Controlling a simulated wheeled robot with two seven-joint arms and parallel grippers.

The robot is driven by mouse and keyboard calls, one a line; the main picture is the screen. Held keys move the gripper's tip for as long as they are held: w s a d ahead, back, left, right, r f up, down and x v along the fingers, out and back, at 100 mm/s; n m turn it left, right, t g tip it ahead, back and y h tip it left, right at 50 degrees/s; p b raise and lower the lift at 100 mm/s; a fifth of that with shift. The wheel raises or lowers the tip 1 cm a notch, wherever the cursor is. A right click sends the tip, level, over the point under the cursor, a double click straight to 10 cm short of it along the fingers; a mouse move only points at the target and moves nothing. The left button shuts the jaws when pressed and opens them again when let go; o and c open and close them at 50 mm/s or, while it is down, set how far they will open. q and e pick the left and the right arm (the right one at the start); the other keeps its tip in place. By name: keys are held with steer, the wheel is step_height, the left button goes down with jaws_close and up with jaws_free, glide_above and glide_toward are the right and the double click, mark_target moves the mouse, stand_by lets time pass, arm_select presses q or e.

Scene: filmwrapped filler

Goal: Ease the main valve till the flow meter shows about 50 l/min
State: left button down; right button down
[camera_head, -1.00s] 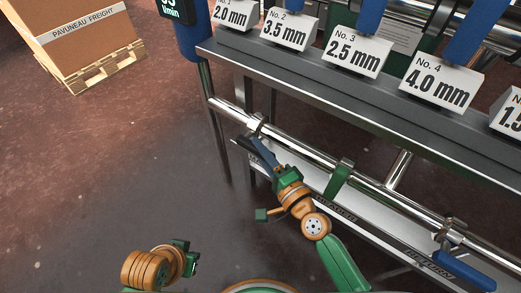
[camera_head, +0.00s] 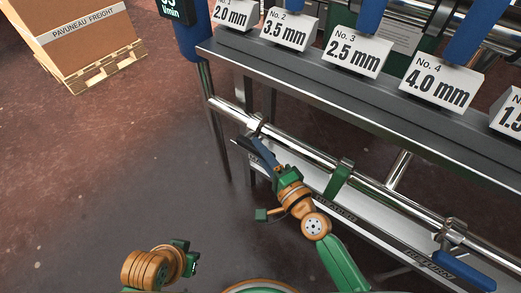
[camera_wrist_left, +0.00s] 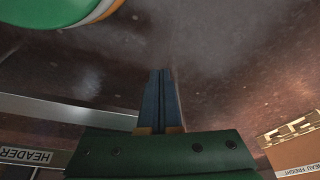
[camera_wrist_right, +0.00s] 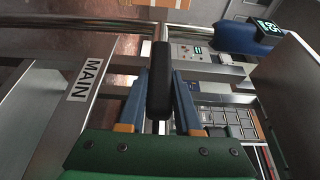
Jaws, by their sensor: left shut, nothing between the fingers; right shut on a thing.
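My right gripper (camera_head: 256,143) is at the left end of the lower pipe on the bench frame. In the right wrist view its blue fingers (camera_wrist_right: 160,85) are shut on the black grip of the main valve handle (camera_wrist_right: 159,72), beside a MAIN label (camera_wrist_right: 86,80). The flow meter (camera_head: 177,10) is cut off at the top of the head view; its figures are partly hidden, with "l/min" below. It also shows sideways in the right wrist view (camera_wrist_right: 268,27), too small to read surely. My left gripper (camera_head: 186,250) is low in the head view; its fingers (camera_wrist_left: 160,100) are shut and empty.
Numbered blocks (camera_head: 358,50) stand on the bench shelf (camera_head: 390,105). A blue handle (camera_head: 465,271) is near the RETURN label (camera_head: 429,264). A carton on a pallet (camera_head: 85,40) stands back left. The floor between it and the bench is clear.

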steer(key=r+p, duration=0.1)
steer(key=p, duration=0.2)
steer(key=shift+h, duration=0.3)
arm_select(q)
step_height(320, 180, down, 10)
steer(key=s+g+p, duration=0.1)
steer(key=s+p, duration=0.1)
steer(key=p, duration=0.1)
arm_select(e)
steer(key=shift+r+g, duration=0.25)
steer(key=shift+g, duration=0.25)
steer(key=r+h+p, duration=0.1)
steer(key=p, duration=0.3)
steer(key=shift+w+n+g, duration=0.1)
steer(key=shift+n+g, duration=0.3)
steer(key=g+p, duration=0.1)
steer(key=p, duration=0.3)
steer(key=shift+a+r+h, duration=0.1)
steer(key=shift+h, duration=0.3)
steer(key=shift+p, duration=0.45)
arm_select(q)
steer(key=s+a+f+y, duration=0.1)
steer(key=s+a, duration=0.5)
steer(key=s, duration=0.2)
steer(key=shift+s+a+f, duration=0.15)
steer(key=shift+s, duration=0.1)
arm_select(e)
steer(key=shift+f, duration=0.3)
steer(key=c, duration=0.6)
jaws_free()
